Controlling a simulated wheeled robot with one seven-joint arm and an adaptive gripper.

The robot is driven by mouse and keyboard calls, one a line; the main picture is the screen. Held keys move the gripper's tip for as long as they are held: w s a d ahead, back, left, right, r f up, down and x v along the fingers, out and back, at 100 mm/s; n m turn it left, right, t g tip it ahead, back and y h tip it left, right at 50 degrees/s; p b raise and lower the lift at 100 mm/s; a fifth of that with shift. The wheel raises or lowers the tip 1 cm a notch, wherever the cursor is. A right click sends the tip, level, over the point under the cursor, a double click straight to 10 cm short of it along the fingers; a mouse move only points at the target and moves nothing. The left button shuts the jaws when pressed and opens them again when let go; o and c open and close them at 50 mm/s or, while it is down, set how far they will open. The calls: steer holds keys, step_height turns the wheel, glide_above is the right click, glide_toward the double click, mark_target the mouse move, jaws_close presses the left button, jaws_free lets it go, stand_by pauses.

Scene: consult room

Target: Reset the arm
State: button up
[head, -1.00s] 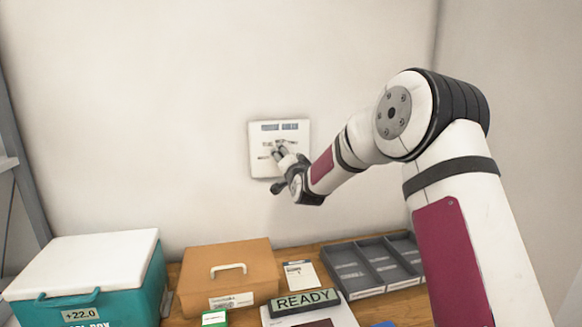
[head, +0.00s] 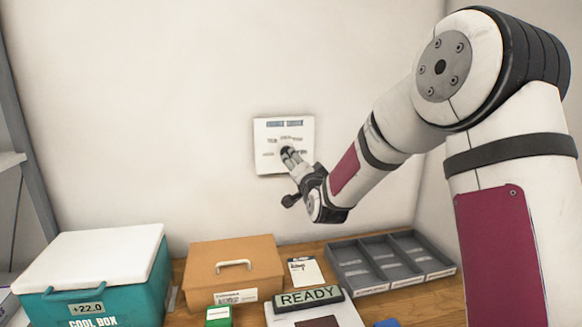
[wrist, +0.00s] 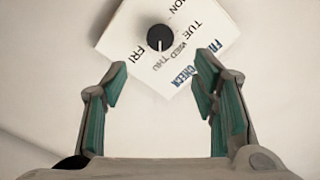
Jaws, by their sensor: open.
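My gripper (wrist: 163,82) is open and empty in the wrist view, its teal-padded fingers spread apart. A white wall panel (wrist: 195,70) with a black knob (wrist: 160,38) and printed day names lies ahead of the fingers, tilted in that view. The knob is between and beyond the fingertips, and I see no contact. In the head view the wall panel (head: 265,160) is on the back wall, and my gripper (head: 290,155) overlaps its lower right part. My arm reaches to it from the right.
On the wooden table below stand a teal cool box (head: 150,290) with a white lid, an orange case (head: 205,275), a READY display (head: 308,297) and a grey divided tray (head: 345,270). A small green box (head: 218,318) is at the front. The wall around the panel is bare.

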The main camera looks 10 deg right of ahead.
steer(key=s+a+r+n+g, duration=0.1)
steer(key=s+r+n+g, duration=0.15)
steer(key=s, duration=0.55)
steer(key=s+a+r+n+g, duration=0.1)
steer(key=s+r+n+g, duration=0.2)
steer(key=s, duration=0.6)
steer(key=s+d+f+n+g, duration=0.1)
steer(key=s+f+n+g, duration=0.1)
steer(key=s, duration=1.3)
steer(key=s+f+n+g, duration=0.2)
steer(key=s+g, duration=0.3)
steer(key=s, duration=0.9)
steer(key=shift+s+d+f, duration=0.35)
steer(key=shift+d+f, duration=0.05)
steer(key=shift+f, duration=0.45)
steer(key=shift+n, duration=0.25)
